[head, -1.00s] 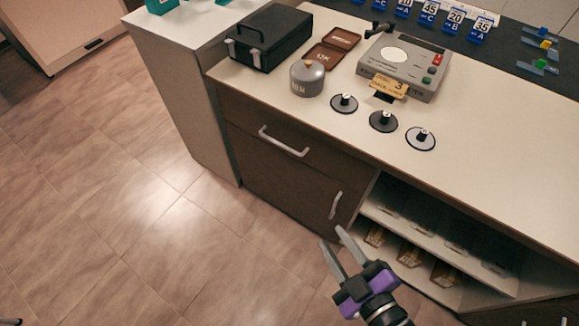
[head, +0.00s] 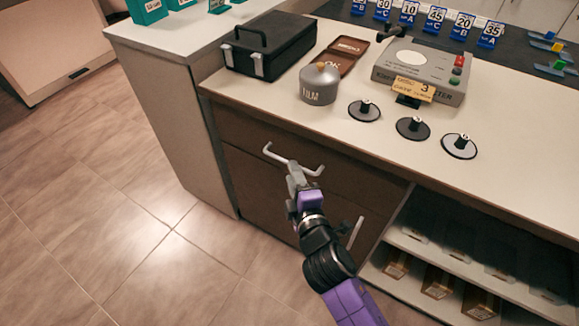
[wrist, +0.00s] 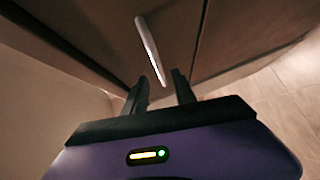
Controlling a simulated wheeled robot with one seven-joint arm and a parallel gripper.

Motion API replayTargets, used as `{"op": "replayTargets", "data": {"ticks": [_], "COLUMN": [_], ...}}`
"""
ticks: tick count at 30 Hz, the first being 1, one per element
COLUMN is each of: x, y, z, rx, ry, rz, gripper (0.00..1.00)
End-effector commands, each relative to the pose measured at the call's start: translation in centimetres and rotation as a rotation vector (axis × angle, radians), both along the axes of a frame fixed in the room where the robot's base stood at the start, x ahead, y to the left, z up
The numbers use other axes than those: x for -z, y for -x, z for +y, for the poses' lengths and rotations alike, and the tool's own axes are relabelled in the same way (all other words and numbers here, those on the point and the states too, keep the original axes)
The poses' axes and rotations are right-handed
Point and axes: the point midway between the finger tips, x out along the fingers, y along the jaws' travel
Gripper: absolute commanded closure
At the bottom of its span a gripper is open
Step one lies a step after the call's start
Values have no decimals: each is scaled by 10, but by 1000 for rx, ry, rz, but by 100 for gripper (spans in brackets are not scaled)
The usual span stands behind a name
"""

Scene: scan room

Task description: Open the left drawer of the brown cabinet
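The brown cabinet (head: 262,178) stands under a cream countertop. Its left drawer front (head: 240,128) is dark brown, looks closed, and has a pale horizontal bar handle (head: 274,153). My gripper (head: 294,168) is at the middle of that handle and hides part of it. In the wrist view the handle (wrist: 148,45) runs down toward the gap between the two fingers (wrist: 161,87). The fingers are apart, so the gripper is open. I cannot tell whether they touch the handle.
A door with an upright handle (head: 355,233) sits below, partly behind my arm. Open shelves (head: 440,250) hold several boxes at right. A film canister (head: 318,84), black case (head: 268,45) and grey device (head: 425,70) stand on the countertop (head: 540,135). Floor (head: 120,220) at left is clear.

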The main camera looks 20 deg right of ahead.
Motion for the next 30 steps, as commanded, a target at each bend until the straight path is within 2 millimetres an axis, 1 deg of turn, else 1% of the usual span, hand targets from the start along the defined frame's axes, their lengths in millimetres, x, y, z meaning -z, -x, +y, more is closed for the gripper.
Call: {"op": "replayTargets", "data": {"ticks": [1,3,9,13,19,20,24,25,30], "x": [1,2,6,7,7,7,7,7,7], "y": [-9,-19,-37,-41,-41,-41,-41,-41,-41], "z": [-2,-3,-6,-6,-6,-6,-6,-6,-6], "rx": [0,1,1,0,0,0,0,0,0], "ry": [-2,-2,-2,-3,-3,-3,-3,-3,-3], "rz": [-1,-1,0,1,1,1,1,1,1], "gripper": [68,68,68,68,68,70,97,100,100]}}
